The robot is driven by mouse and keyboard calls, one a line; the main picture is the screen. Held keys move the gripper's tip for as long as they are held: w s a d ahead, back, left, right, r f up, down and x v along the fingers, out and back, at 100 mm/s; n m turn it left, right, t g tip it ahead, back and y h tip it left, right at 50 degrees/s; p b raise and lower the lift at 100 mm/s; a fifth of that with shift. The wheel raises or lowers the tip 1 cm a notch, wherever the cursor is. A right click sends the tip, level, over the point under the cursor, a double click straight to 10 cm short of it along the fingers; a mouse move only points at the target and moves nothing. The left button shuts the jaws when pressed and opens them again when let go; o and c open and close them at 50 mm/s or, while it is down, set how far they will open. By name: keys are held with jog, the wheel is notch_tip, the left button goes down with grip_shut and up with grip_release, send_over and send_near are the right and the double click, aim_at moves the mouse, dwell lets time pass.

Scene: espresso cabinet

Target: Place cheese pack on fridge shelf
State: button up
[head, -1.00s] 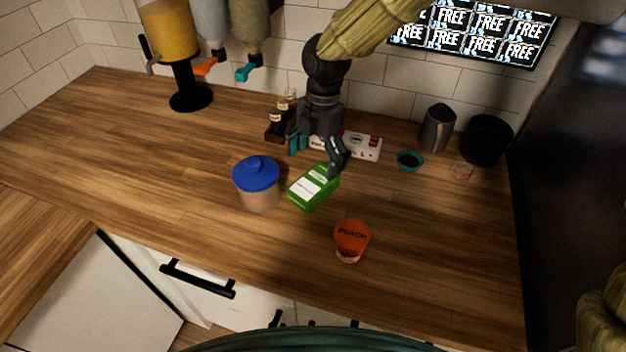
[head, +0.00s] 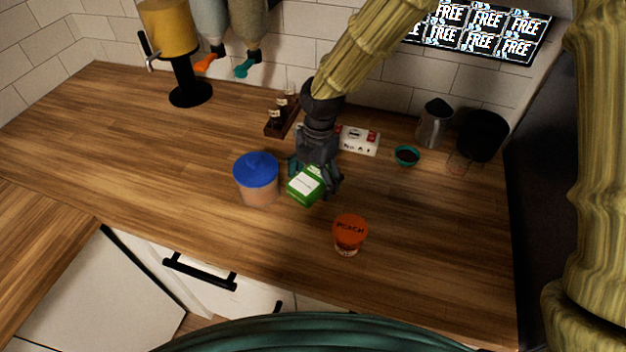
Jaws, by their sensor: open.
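The cheese pack appears to be the green box with a white label (head: 305,184), lying on the wooden counter between a blue-lidded tub and an orange cup. My gripper (head: 315,178) is open and points down over the pack. One finger is at its left far side and the other at its right side, and the gripper body hides its far end. I cannot tell whether the fingers touch it. No fridge shelf can be made out.
The blue-lidded tub (head: 257,180) stands close left of the pack, and the orange cup (head: 349,234) in front. A white box (head: 359,141), teal bowl (head: 406,156), metal pitcher (head: 434,124) and bottle rack (head: 281,119) stand behind. The counter's left part (head: 110,150) is clear.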

jog(key=shift+c, duration=0.5)
jog(key=c, duration=1.3)
